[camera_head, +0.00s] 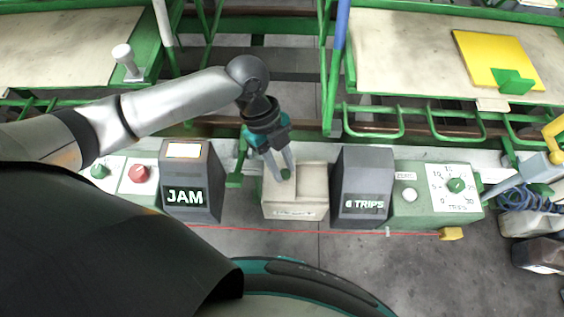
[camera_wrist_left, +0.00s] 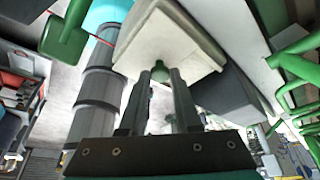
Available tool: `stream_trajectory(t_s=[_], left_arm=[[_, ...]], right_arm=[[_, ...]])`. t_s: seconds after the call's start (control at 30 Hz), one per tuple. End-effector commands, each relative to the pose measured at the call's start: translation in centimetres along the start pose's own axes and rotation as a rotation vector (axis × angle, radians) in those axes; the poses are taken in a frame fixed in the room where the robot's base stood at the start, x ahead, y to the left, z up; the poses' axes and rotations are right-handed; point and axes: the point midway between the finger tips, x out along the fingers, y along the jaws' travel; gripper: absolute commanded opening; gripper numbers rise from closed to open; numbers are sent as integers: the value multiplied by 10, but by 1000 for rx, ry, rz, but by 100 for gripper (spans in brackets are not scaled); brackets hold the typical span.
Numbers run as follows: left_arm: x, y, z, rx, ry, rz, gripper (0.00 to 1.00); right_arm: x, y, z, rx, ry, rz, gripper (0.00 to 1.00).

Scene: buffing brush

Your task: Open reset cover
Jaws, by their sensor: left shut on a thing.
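A cream box (camera_head: 312,198), apparently the housing with the reset cover, stands between the dark JAM box and the dark 6 TRIPS box. It has a small label on its front, too small to read. My left gripper (camera_head: 279,173) reaches down onto the top of this box from behind. Its fingers are closed on a small green knob (camera_wrist_left: 158,71), which shows between the fingertips in the left wrist view, against the cream box (camera_wrist_left: 165,40). The fingers hide part of the top, so I cannot tell how far the cover is lifted. My right gripper is not in view.
The JAM box (camera_head: 186,199) and the 6 TRIPS box (camera_head: 361,190) stand close on either side. A red button (camera_head: 139,173) is at left, a white button (camera_head: 409,194) and a dial (camera_head: 456,186) at right. A red cord (camera_head: 330,233) runs along the front. Green rails lie behind.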

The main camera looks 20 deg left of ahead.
Motion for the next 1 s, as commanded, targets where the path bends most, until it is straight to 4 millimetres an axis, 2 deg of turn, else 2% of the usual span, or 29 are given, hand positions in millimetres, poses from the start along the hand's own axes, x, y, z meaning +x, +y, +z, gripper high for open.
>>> stream_trajectory(t_s=[0.33,0.7,0.73,1.0], left_arm=[[11,-31,-28,0,3,-2,0],[13,-35,-31,-1,0,-2,0],[13,-35,-31,-1,0,-2,32],[13,-34,-31,0,0,-2,62]], right_arm=[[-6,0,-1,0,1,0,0],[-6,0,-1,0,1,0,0],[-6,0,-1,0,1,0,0],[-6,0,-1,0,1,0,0]])
